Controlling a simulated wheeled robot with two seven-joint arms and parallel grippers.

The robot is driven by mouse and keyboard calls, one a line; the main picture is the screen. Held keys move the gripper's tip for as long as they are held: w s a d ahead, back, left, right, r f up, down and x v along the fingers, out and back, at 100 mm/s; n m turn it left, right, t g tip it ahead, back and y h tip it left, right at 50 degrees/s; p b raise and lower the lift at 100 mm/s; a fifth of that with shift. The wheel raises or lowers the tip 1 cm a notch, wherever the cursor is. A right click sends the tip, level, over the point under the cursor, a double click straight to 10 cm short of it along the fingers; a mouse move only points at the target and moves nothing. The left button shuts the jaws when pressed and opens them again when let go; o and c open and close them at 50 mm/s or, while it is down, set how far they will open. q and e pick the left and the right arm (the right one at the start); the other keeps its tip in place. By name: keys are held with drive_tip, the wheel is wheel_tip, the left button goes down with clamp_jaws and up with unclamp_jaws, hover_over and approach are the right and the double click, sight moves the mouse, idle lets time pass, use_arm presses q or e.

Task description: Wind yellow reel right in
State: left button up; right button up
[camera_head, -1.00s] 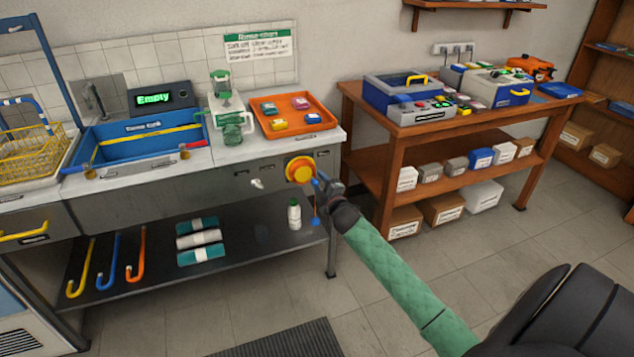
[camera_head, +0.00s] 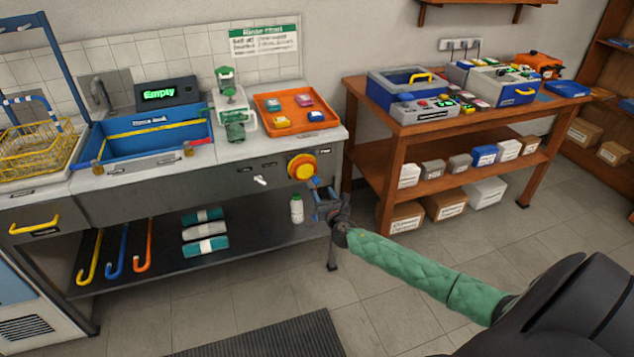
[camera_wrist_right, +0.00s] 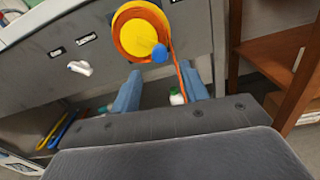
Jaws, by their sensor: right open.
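The yellow reel (camera_head: 301,167) with an orange rim is on the front of the grey bench, near its right end. In the right wrist view the reel (camera_wrist_right: 140,32) fills the top centre. A round blue knob (camera_wrist_right: 160,52) shows at its lower right, and an orange strip runs down from its right side. My right gripper (camera_head: 323,193) is just below and right of the reel in the head view. In the wrist view its blue fingers (camera_wrist_right: 161,82) are apart, with the knob above the gap between their tips. It holds nothing that I can see. My left gripper is out of view.
A white lever (camera_head: 260,180) is on the bench front left of the reel. A white bottle (camera_head: 296,208) stands on the lower shelf. The wooden table (camera_head: 365,90) is to the right, across a narrow gap. An orange tray (camera_head: 270,103) lies on the bench above.

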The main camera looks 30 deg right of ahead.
sight(317, 183)
drive_tip(key=shift+p+x, duration=0.45)
drive_tip(key=shift+x, duration=3.45)
clamp_jaws()
